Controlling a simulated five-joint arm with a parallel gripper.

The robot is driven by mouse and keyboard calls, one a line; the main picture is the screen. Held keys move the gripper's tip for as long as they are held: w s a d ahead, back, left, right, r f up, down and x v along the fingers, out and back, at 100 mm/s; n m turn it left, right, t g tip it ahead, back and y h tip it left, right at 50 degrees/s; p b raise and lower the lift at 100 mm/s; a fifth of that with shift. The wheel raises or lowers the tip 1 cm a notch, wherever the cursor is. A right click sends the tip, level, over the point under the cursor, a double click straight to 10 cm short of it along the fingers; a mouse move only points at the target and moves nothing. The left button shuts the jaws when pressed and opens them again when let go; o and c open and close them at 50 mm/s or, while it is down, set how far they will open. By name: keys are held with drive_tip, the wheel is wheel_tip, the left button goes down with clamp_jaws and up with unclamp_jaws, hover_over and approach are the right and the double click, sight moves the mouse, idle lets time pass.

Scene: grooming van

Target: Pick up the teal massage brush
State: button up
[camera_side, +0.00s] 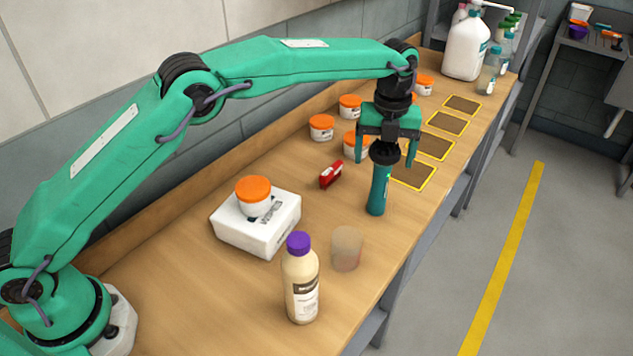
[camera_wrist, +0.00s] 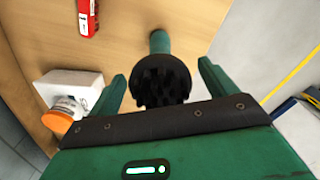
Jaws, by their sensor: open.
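The teal massage brush (camera_side: 378,191) stands upright on the wooden bench, its black bristled head at the top. My gripper (camera_side: 386,160) is above the bench with its fingers pointing down, open, one finger on each side of the brush head. In the wrist view the brush (camera_wrist: 160,43) shows its black round head towards me and its teal handle beyond. My gripper's fingers (camera_wrist: 160,76) stand to the left and right of the head, with a gap visible on both sides. I cannot tell how deep the head sits between them.
A red box (camera_side: 331,174) lies left of the brush. A white box (camera_side: 265,232) carries an orange-lidded jar (camera_side: 254,196). A purple-capped bottle (camera_side: 300,282) and a tumbler (camera_side: 346,249) stand in front. Orange-lidded jars (camera_side: 321,128) and yellow-framed pads (camera_side: 447,123) lie farther back.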

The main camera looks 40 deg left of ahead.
sight(387, 145)
drive_tip(key=c, duration=1.6)
drive_tip(key=shift+c, duration=0.2)
drive_tip(key=shift+r, duration=0.15)
drive_tip(key=shift+r, duration=1.75)
drive_tip(key=shift+s+d+r, duration=0.1)
drive_tip(key=shift+r, duration=0.2)
drive_tip(key=s+d+r, duration=0.6)
drive_tip(key=s, duration=0.3)
drive_tip(key=shift+d+r, duration=0.35)
drive_tip(key=shift+s, duration=0.1)
